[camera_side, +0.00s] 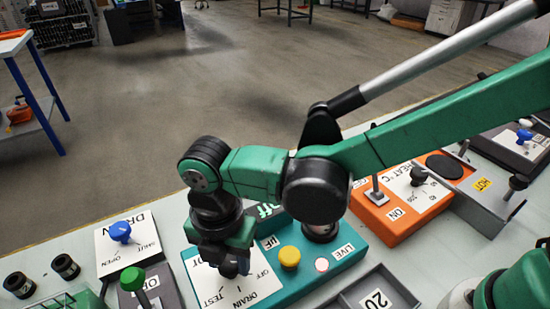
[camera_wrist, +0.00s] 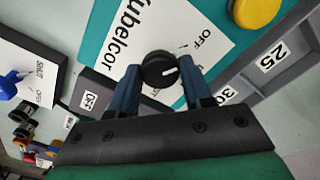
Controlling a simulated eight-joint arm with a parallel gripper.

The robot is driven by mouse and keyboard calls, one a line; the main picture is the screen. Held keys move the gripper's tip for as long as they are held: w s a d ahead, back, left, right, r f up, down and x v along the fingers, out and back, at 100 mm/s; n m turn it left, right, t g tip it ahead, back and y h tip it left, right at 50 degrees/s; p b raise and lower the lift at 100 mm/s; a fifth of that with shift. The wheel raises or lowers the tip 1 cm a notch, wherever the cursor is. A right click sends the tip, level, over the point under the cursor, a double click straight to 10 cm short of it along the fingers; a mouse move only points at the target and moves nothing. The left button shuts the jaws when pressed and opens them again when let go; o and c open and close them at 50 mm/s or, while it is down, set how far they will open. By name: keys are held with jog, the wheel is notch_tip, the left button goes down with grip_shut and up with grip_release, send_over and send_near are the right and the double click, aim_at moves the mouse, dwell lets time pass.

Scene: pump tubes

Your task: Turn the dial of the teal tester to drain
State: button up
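The teal tester (camera_side: 343,262) stands on the bench with a white dial plate marked OFF, DRAIN and TEST in the side view. Its round black dial (camera_wrist: 159,70) shows in the wrist view between the two blue fingers of my gripper (camera_wrist: 160,78). The dial's white mark points to the right, slightly upward, below the OFF label. The DRAIN label is hidden in the wrist view. In the side view my gripper (camera_side: 231,262) points down over the dial and largely covers it. The fingers are close to both sides of the dial; whether they press on it I cannot tell.
A yellow button (camera_side: 289,257) sits beside the dial plate on the tester. An orange heater box (camera_side: 402,213) stands to the right. A grey tray (camera_side: 375,292) lies in front. Boxes with a blue valve knob (camera_side: 120,231) and a green knob (camera_side: 132,279) stand at left.

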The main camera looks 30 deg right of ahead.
grip_shut()
jog(key=shift+m, duration=0.3)
jog(key=m, duration=0.5)
jog(key=shift+m, duration=0.3)
jog(key=m, duration=0.5)
jog(key=shift+m, duration=0.4)
jog(key=o, duration=0.6)
grip_release()
jog(key=shift+o, duration=0.2)
